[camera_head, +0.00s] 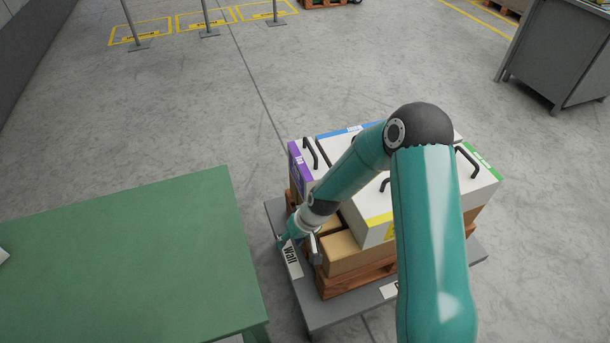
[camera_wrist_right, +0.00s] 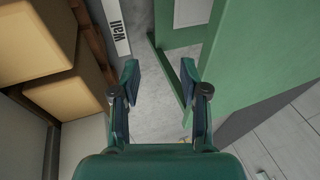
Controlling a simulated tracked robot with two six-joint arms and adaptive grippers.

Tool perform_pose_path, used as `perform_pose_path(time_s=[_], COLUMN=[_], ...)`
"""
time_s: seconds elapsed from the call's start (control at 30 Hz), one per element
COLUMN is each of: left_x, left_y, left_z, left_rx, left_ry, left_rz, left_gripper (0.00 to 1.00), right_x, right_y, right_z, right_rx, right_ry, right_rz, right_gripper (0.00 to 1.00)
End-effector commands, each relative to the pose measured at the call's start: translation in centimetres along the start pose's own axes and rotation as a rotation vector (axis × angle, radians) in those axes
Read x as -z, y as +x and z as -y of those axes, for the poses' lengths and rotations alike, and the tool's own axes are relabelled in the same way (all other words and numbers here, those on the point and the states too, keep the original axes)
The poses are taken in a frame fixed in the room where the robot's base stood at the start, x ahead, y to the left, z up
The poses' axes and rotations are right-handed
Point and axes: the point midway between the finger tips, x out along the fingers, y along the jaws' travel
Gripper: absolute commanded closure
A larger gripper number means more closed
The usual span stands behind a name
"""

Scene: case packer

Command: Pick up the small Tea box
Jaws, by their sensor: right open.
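No label reading Tea can be made out, so I cannot tell which box is the Tea box. Plain brown cardboard boxes (camera_head: 352,256) sit low on a wooden pallet, and two also show at the left of the right wrist view (camera_wrist_right: 36,40). My right gripper (camera_head: 301,246) is at the pallet's left side, beside the cardboard boxes. In the right wrist view its fingers (camera_wrist_right: 160,72) are apart with nothing between them. The right arm hides part of the stack. My left gripper is not in view.
The pallet stands on a grey platform (camera_head: 318,318) marked "Wall". A green table (camera_head: 130,255) stands at the left, with floor between.

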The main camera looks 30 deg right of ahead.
Motion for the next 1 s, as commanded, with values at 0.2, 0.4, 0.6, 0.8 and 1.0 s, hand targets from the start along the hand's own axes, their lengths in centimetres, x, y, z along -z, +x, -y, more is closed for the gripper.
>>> perform_pose_path(time_s=[0.2,0.4,0.6,0.8,1.0], left_x=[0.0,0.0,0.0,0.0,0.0], left_y=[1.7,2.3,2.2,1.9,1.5], left_z=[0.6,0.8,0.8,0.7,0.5], left_rx=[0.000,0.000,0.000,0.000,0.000], left_ry=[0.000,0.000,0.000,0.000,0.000], left_rz=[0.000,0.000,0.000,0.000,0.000], left_gripper=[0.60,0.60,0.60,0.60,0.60], right_x=[15.1,19.4,20.5,21.6,22.9], right_y=[-12.6,-22.3,-23.3,-19.3,-15.6], right_z=[-6.1,-9.2,-9.9,-10.2,-10.5], right_rx=[-0.044,-0.078,-0.085,-0.084,-0.084], right_ry=[0.031,0.041,0.043,0.042,0.042], right_rz=[-0.206,-0.295,-0.308,-0.305,-0.308], right_gripper=[0.55,0.55,0.55,0.55,0.55])
